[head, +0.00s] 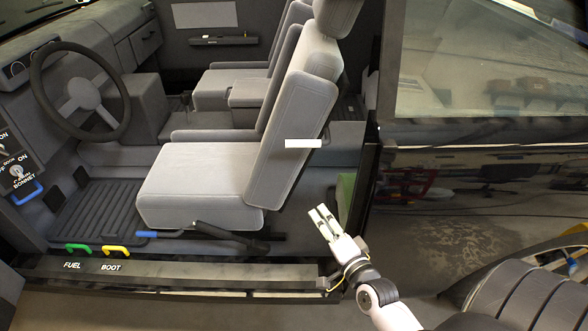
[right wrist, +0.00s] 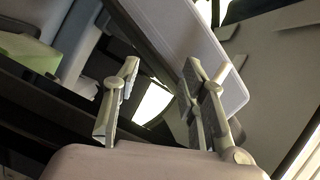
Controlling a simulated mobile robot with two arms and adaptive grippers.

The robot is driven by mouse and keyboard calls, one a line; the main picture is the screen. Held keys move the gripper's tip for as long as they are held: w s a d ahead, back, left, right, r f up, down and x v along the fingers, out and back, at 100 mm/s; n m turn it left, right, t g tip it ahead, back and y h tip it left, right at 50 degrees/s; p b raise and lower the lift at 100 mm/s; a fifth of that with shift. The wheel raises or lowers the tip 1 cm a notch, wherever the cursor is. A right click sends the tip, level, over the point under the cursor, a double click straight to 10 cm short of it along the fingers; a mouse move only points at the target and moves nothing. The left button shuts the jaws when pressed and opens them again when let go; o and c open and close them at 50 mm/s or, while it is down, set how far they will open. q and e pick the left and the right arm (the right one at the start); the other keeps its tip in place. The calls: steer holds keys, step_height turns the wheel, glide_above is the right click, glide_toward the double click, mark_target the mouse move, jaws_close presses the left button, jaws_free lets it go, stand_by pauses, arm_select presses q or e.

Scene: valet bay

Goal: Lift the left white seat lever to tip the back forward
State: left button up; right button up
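The white seat lever (head: 303,143) is a short horizontal bar on the side of the near grey seat's back (head: 290,125). The back stands upright, leaning slightly rearward. My right gripper (head: 322,220) is in the door opening, below and slightly right of the lever, apart from it, fingers pointing up and left. In the right wrist view its two fingers (right wrist: 155,95) stand apart with nothing held. A bright white patch (right wrist: 152,102) shows beyond and between them; I cannot tell if it is the lever. My left gripper is not in view.
Below the seat are a dark sill (head: 180,272), a yellow BOOT handle (head: 116,250), a green FUEL handle (head: 78,248) and a dark seat-side lever (head: 230,237). The dark door pillar (head: 368,160) stands right of the seat. A steering wheel (head: 80,95) is at left.

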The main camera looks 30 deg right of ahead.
mark_target(303, 145)
step_height(303, 145, up, 10)
steer(key=m+t+h+b, duration=0.1)
steer(key=m+t+b, duration=0.2)
steer(key=x, duration=1.4)
steer(key=shift+w+d+r+p, duration=0.15)
steer(key=shift+w+r+p, duration=0.15)
steer(key=shift+r+p, duration=0.05)
steer(key=shift+w+d+r, duration=0.1)
steer(key=shift+w+r, duration=0.05)
steer(key=shift+w, duration=0.5)
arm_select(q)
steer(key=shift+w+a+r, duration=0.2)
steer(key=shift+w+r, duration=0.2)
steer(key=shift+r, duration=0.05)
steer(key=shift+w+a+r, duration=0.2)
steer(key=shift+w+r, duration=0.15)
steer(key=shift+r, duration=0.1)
arm_select(e)
steer(key=shift+c, duration=0.2)
steer(key=c, duration=0.7)
jaws_close()
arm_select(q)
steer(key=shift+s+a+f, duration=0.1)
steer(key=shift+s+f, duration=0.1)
